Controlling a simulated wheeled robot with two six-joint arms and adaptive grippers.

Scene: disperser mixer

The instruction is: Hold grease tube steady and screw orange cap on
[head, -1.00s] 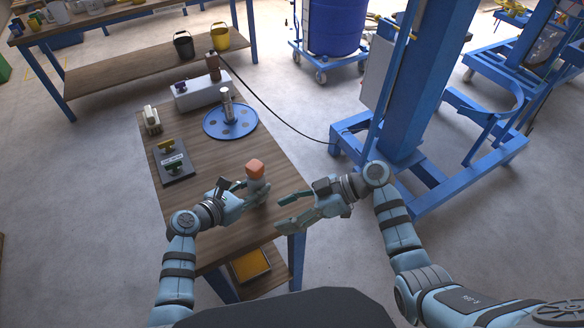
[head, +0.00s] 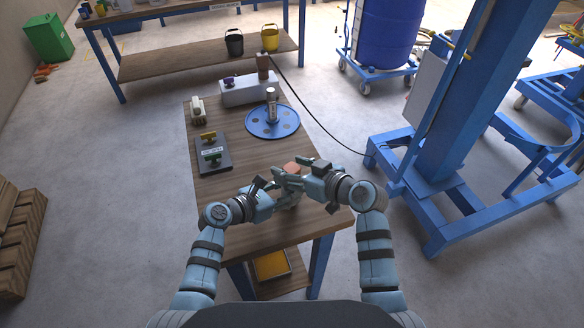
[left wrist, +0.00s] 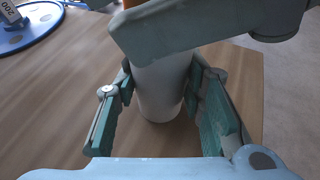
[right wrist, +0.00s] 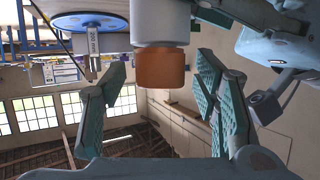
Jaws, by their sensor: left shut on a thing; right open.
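The white grease tube (left wrist: 160,85) stands upright on the table between the fingers of my left gripper (left wrist: 160,110), which is shut on it. The orange cap (right wrist: 160,68) is at the tube's top end; whether it is threaded on cannot be told. In the head view the orange cap (head: 291,168) is partly hidden by my right gripper (head: 283,178). My right gripper (right wrist: 165,105) is open, its fingers spread to either side of the cap's line, apart from it. One of its fingers crosses in front of the tube in the left wrist view.
A blue round plate (head: 285,131) with a metal cylinder lies farther back on the table. A white box (head: 247,92) stands at the back. A blue machine column (head: 475,110) rises at right.

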